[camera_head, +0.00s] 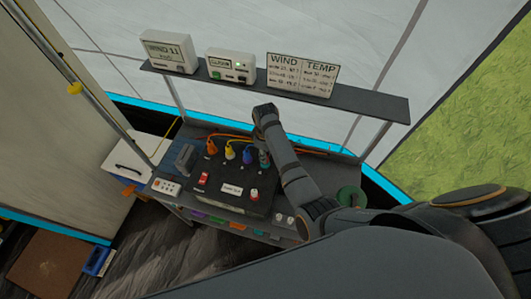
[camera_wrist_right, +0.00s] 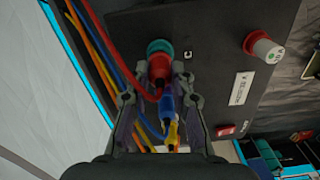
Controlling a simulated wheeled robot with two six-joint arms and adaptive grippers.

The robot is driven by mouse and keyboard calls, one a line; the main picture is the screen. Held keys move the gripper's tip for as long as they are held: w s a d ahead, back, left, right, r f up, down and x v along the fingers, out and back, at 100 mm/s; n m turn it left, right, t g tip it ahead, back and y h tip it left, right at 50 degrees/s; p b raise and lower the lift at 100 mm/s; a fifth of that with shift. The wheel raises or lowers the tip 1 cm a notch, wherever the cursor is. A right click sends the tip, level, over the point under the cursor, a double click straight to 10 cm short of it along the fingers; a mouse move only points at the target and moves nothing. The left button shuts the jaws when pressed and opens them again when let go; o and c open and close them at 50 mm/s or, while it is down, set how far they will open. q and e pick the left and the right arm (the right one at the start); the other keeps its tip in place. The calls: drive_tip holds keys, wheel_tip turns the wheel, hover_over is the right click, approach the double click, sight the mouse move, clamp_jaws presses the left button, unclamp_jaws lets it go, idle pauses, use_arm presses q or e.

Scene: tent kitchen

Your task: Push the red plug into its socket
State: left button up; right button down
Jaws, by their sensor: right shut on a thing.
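The red plug (camera_wrist_right: 160,72) with its red cable shows in the wrist view, between the fingers of my right gripper (camera_wrist_right: 157,82). The gripper is shut on it. The plug's front is at a teal-ringed socket (camera_wrist_right: 158,46) beside a letter C on the dark panel; how deep it sits I cannot tell. In the head view my right gripper (camera_head: 264,148) points down over the right end of the socket row on the black box (camera_head: 222,200). The red plug is hidden there behind my gripper and wrist. My left gripper is not in view.
A blue plug (camera_wrist_right: 167,105) and a yellow plug (camera_wrist_right: 173,131) are close to my fingers, with cables beside them. A red-and-white knob (camera_head: 254,195) and a red switch (camera_head: 204,177) are on the box. A shelf (camera_head: 350,97) with signs (camera_head: 301,75) stands above and behind.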

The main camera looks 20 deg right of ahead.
drive_tip(key=shift+f, duration=0.45)
drive_tip(key=c, duration=1.1)
unclamp_jaws()
